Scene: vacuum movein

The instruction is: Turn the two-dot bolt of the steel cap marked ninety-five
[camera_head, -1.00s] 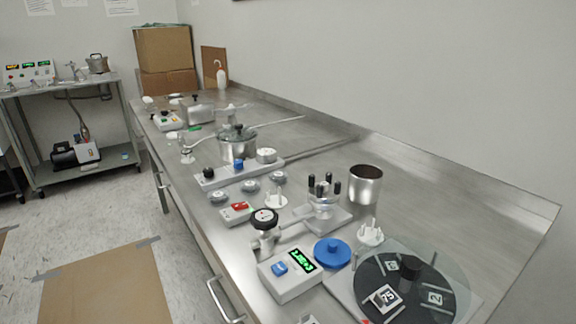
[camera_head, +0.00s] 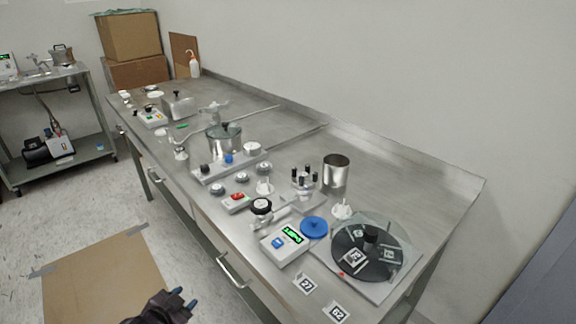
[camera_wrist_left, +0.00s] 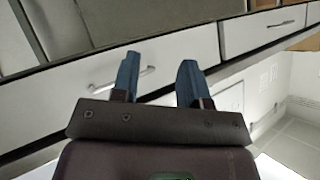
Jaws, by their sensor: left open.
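My left gripper (camera_head: 184,298) is at the bottom of the head view, in front of the bench and low over the floor side. Its two blue fingers also show in the left wrist view (camera_wrist_left: 158,78), apart with nothing between them. No mark ninety-five and no two-dot bolt can be read. A fixture with several black-topped posts (camera_head: 305,181) stands on the bench. A steel pot with a lid (camera_head: 224,140) and a steel box with a black knob (camera_head: 178,106) stand farther back. Which one is the cap I cannot tell. My right gripper is not in view.
The steel bench (camera_head: 410,185) has bare room along its wall side. A dark disc with number tags (camera_head: 345,240), a display box (camera_head: 286,246), a blue lid (camera_head: 314,227) and a steel cup (camera_head: 336,171) crowd its near end. A drawer handle (camera_head: 237,272) sticks out in front.

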